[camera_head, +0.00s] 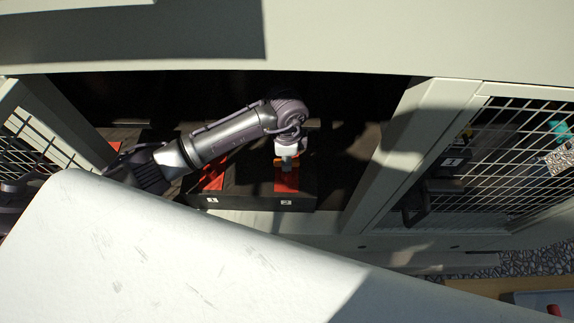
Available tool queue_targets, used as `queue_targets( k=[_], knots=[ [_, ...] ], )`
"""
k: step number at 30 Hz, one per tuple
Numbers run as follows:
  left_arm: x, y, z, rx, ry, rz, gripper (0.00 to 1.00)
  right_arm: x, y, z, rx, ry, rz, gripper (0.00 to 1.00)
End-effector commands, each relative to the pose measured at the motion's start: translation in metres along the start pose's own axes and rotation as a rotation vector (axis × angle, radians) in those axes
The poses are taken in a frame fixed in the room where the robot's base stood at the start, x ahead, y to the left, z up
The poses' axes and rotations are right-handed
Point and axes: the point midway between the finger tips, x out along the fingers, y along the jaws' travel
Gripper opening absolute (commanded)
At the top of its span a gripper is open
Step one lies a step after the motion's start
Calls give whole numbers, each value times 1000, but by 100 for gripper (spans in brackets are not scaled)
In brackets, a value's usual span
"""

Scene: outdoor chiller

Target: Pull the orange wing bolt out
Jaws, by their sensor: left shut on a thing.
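My left arm reaches in from the left into the dark opening of the chiller. My left gripper (287,161) points down at a red-orange plate on the black box, by the label "2". It is shut on the orange wing bolt (284,164), of which only a small orange part shows at the fingers. The rest of the bolt is hidden by the gripper, and I cannot tell how far it sits in the plate. My right gripper is not in view.
The black box (262,198) has a second red plate (213,176) to the left, near another label. Mesh doors (505,160) flank the opening. A large pale panel (130,250) fills the lower left. A grey beam spans the top.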

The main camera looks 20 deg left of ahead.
Motion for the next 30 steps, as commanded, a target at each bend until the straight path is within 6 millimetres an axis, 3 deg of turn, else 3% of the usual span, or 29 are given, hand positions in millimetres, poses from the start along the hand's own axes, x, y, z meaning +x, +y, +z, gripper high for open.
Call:
queue_targets(
  k=[30],
  knots=[
    [-44, 0, 0, 0, 1, -1, 0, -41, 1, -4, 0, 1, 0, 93]
  ],
)
